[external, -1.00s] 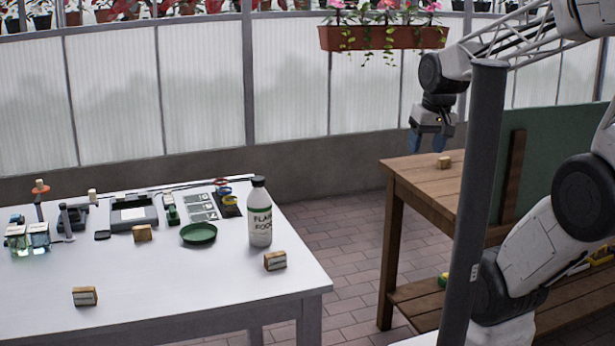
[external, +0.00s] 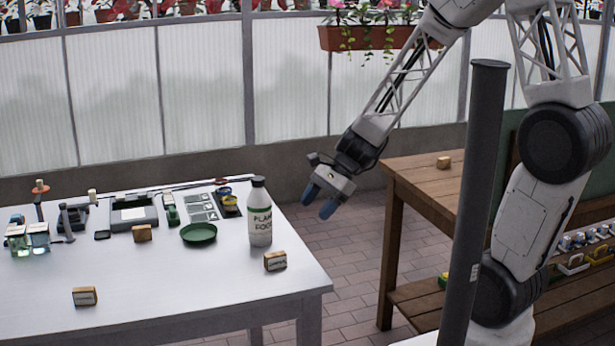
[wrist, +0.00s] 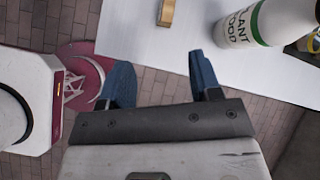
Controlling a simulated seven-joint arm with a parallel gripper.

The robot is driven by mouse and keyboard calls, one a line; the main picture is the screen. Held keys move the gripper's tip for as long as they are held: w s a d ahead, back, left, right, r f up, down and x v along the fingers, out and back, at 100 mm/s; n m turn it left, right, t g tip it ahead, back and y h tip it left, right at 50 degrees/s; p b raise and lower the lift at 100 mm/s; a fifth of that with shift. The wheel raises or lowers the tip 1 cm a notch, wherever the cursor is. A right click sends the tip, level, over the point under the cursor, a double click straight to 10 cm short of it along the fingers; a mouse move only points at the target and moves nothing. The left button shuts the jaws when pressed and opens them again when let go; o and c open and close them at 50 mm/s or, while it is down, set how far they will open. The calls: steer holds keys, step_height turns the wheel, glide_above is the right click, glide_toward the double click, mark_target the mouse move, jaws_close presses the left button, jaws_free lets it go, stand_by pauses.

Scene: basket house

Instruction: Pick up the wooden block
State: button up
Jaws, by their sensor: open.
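Several small wooden blocks are in view. One block (external: 275,260) stands near the right edge of the white table, by the bottle, and a block (wrist: 167,12) shows at the top of the wrist view. Another block (external: 142,233) stands further back, and one (external: 85,296) is near the front left. A further block (external: 444,162) sits on the wooden bench. My gripper (external: 319,202) is open and empty, in the air between the white table and the bench. Its two blue fingers (wrist: 158,62) are spread in the wrist view, apart from every block.
A white plant food bottle (external: 260,218) stands upright near the right of the white table (external: 200,290), with a green dish (external: 198,234) beside it. A dark post (external: 478,190) stands before the wooden bench (external: 412,178). A flower planter (external: 372,37) hangs above.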

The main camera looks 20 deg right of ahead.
mark_target(277, 253)
steer(key=a+f+m, duration=0.1)
steer(key=a+f, duration=0.1)
steer(key=a+f+m, duration=0.2)
steer(key=w+a+f+m+y, duration=0.1)
steer(key=f, duration=0.2)
steer(key=shift+w+a, duration=0.1)
steer(key=shift+a, duration=0.3)
steer(key=shift+x, duration=1.25)
steer(key=shift+x, duration=2.6)
steer(key=shift+f, duration=0.1)
steer(key=c, duration=1)
